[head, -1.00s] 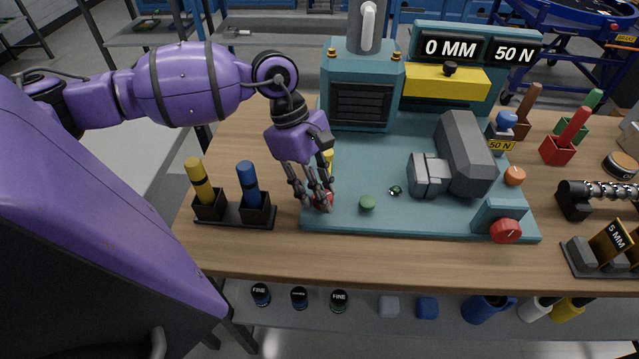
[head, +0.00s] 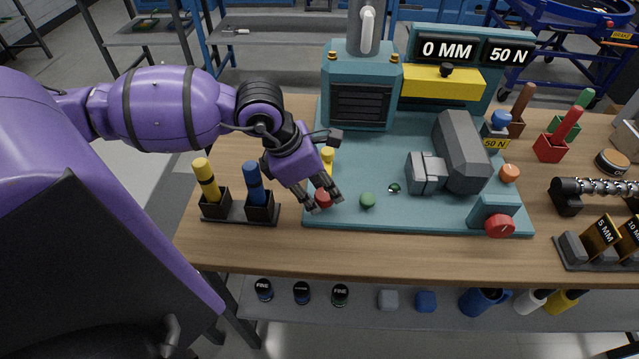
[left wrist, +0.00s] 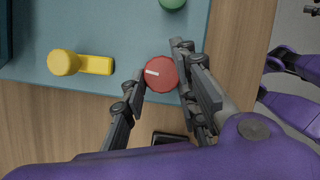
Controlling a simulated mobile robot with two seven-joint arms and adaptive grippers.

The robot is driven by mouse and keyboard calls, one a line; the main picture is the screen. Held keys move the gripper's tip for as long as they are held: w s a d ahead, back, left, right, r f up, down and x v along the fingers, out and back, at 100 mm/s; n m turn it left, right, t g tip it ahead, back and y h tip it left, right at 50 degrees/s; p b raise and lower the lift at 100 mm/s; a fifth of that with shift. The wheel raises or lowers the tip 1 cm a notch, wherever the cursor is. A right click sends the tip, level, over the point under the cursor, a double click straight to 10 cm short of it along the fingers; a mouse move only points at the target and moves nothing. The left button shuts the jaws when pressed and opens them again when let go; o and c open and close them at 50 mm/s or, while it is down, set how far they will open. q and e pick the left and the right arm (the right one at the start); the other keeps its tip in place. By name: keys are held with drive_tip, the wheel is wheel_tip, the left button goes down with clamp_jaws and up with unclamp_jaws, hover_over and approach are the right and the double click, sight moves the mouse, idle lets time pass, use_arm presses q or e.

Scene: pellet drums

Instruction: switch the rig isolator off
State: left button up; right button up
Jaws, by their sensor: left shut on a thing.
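A small round red knob (head: 323,199) sits at the front left corner of the teal rig base (head: 345,222). In the left wrist view the red knob (left wrist: 162,72) has a white line running roughly sideways toward its left rim. My left gripper (head: 326,203) is shut on this knob, with one finger on either side; it also shows in the left wrist view (left wrist: 160,70). A second red knob (head: 499,226) is on a teal block at the rig's front right. No label naming the isolator is readable.
A yellow handle (left wrist: 82,64) is beside the held knob, and a green button (head: 367,200) is to its right. A holder with yellow and blue sticks (head: 238,212) stands left of the rig. The display panel (head: 452,48) reads 0 MM and 50 N.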

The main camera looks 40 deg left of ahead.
use_arm(q)
drive_tip(key=shift+w+a+r+n+y, duration=0.1)
drive_tip(key=shift+w+r+n+y, duration=0.2)
drive_tip(key=shift+n, duration=0.3)
drive_tip(key=shift+a, duration=0.1)
drive_tip(key=shift+c, duration=0.2)
drive_tip(key=o, duration=1)
drive_tip(key=shift+f, duration=0.1)
drive_tip(key=shift+s+f, duration=0.15)
drive_tip(key=v, duration=1.2)
drive_tip(key=shift+s, duration=0.1)
